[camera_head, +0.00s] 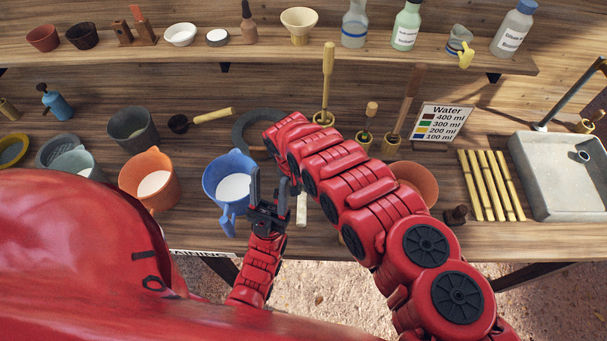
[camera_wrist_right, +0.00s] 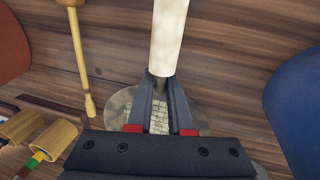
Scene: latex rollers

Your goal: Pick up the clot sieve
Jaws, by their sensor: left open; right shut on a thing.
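The clot sieve shows in the wrist view as a pale handle (camera_wrist_right: 168,35) with a grey round mesh head (camera_wrist_right: 205,115) below it. My right gripper (camera_wrist_right: 160,85) is shut on the sieve where handle and head meet. The sieve head looks close to the wooden table; I cannot tell whether it touches. In the head view a pale stick (camera_head: 301,208), likely this handle, shows beside my right arm, which hides the right gripper. My left gripper (camera_head: 270,178) is open and empty, right of the blue jug.
The blue jug (camera_head: 214,181) and orange jug (camera_head: 146,195) hold white liquid. A grey ring (camera_head: 243,122) lies partly behind my right arm. A terracotta pot (camera_head: 418,179), bamboo sticks (camera_head: 475,187) and a stone sink (camera_head: 535,160) stand to the right.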

